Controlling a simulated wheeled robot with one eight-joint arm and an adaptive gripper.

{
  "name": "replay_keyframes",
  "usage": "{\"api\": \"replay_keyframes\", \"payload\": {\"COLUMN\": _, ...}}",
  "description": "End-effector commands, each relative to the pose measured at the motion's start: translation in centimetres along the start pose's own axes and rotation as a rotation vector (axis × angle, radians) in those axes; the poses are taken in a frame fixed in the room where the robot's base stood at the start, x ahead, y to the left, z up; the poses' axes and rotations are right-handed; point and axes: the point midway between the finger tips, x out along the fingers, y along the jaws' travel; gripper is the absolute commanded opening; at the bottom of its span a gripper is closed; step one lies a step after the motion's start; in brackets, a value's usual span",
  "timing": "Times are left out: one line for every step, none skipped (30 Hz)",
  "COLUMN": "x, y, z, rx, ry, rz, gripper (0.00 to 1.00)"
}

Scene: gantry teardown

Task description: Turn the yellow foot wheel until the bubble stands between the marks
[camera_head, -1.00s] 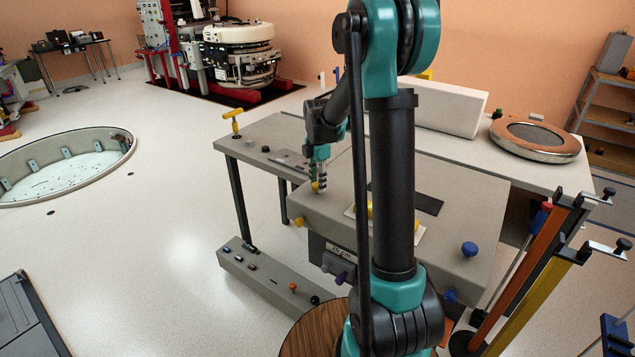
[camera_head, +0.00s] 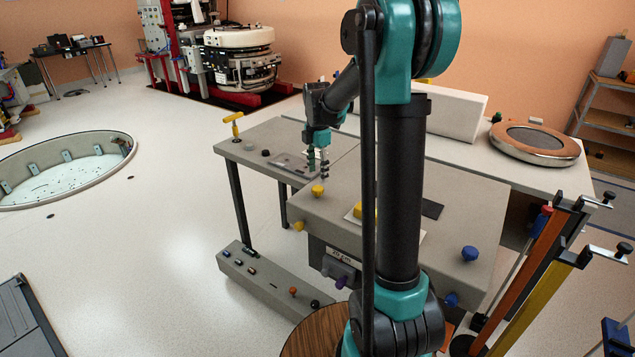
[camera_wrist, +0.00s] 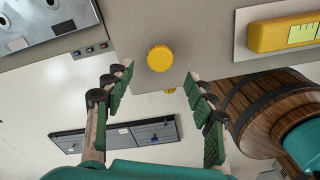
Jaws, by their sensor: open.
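The yellow foot wheel (camera_head: 317,190) is a ribbed knob on top of the grey block's near left corner. In the wrist view the wheel (camera_wrist: 160,58) lies ahead of and between my open fingers. A second yellow part (camera_head: 299,225) shows lower, at the block's edge. My gripper (camera_head: 318,168) is open and empty, just above the wheel and apart from it; both fingers also show in the wrist view (camera_wrist: 162,88). The yellow level (camera_wrist: 283,34) has a pale window with dark lines, cut off by the frame edge. I cannot make out the bubble.
A blue knob (camera_head: 469,253) is on the block's right side. A grey plate (camera_head: 292,163) lies on the bench behind the wheel. A round wooden top (camera_head: 312,335) stands in front of the block. Orange and yellow posts (camera_head: 530,303) with clamps stand at right.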

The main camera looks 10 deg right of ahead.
Motion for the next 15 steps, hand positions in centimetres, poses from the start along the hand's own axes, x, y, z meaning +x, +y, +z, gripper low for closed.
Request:
{"api": "replay_keyframes", "payload": {"x": -1.1, "y": 0.0, "z": 0.0, "rx": 0.000, "ry": 0.000, "rz": 0.000, "gripper": 0.56}}
{"api": "replay_keyframes", "payload": {"x": -1.7, "y": 0.0, "z": 0.0, "rx": 0.000, "ry": 0.000, "rz": 0.000, "gripper": 0.56}}
{"api": "replay_keyframes", "payload": {"x": -2.4, "y": 0.0, "z": 0.0, "rx": 0.000, "ry": 0.000, "rz": 0.000, "gripper": 0.56}}
{"api": "replay_keyframes", "payload": {"x": -2.9, "y": 0.0, "z": 0.0, "rx": 0.000, "ry": 0.000, "rz": 0.000, "gripper": 0.56}}
{"api": "replay_keyframes", "payload": {"x": -3.4, "y": -0.1, "z": 0.0, "rx": 0.000, "ry": 0.000, "rz": 0.000, "gripper": 0.56}}
{"api": "replay_keyframes", "payload": {"x": -4.0, "y": 0.0, "z": 0.0, "rx": 0.000, "ry": 0.000, "rz": 0.000, "gripper": 0.56}}
{"api": "replay_keyframes", "payload": {"x": -4.3, "y": 0.0, "z": 0.0, "rx": 0.000, "ry": 0.000, "rz": 0.000, "gripper": 0.56}}
{"api": "replay_keyframes", "payload": {"x": -4.7, "y": 0.0, "z": 0.0, "rx": 0.000, "ry": 0.000, "rz": 0.000, "gripper": 0.56}}
{"api": "replay_keyframes", "payload": {"x": -5.1, "y": 0.0, "z": 0.0, "rx": 0.000, "ry": 0.000, "rz": 0.000, "gripper": 0.56}}
{"api": "replay_keyframes", "payload": {"x": -5.3, "y": 0.0, "z": 0.0, "rx": 0.000, "ry": 0.000, "rz": 0.000, "gripper": 0.56}}
{"api": "replay_keyframes", "payload": {"x": -5.5, "y": 0.0, "z": 0.0, "rx": 0.000, "ry": 0.000, "rz": 0.000, "gripper": 0.56}}
{"api": "replay_keyframes", "payload": {"x": -5.7, "y": 0.0, "z": 0.0, "rx": 0.000, "ry": 0.000, "rz": 0.000, "gripper": 0.56}}
{"api": "replay_keyframes", "payload": {"x": -5.8, "y": 0.0, "z": 0.0, "rx": 0.000, "ry": 0.000, "rz": 0.000, "gripper": 0.56}}
{"api": "replay_keyframes", "payload": {"x": -5.9, "y": 0.0, "z": 0.0, "rx": 0.000, "ry": 0.000, "rz": 0.000, "gripper": 0.56}}
{"api": "replay_keyframes", "payload": {"x": -6.0, "y": 0.0, "z": 0.0, "rx": 0.000, "ry": 0.000, "rz": 0.000, "gripper": 0.56}}
